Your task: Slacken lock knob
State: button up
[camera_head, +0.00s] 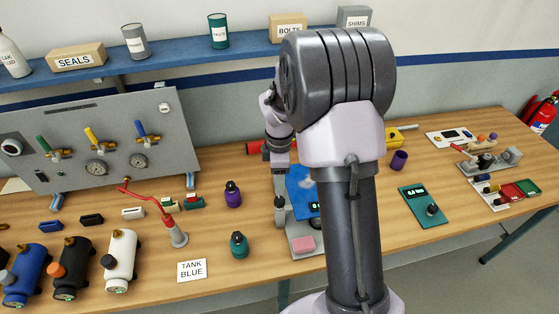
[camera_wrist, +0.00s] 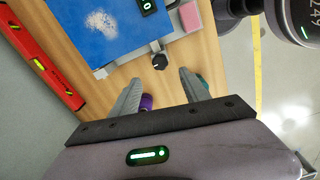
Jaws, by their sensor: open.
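A black lock knob (camera_wrist: 160,61) sits on a grey metal part beside the blue panel (camera_wrist: 95,25) in the wrist view. The panel has a whitish patch and a small display reading 0. My gripper (camera_wrist: 159,76) is open, its two fingers apart and pointing toward the knob, with the knob just beyond and between the tips. No contact shows.
A purple bottle (camera_head: 233,194) and a teal bottle (camera_head: 239,245) stand left of the device. A pink block (camera_head: 303,244) lies at its front. A red level (camera_wrist: 40,55) lies behind it. Hoses, tanks and a gauge panel (camera_head: 105,140) fill the left; a teal meter (camera_head: 425,206) lies right.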

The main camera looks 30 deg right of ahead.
notch_tip(320, 180, up, 8)
jog(key=shift+f+p, duration=0.2)
jog(key=shift+p, duration=0.25)
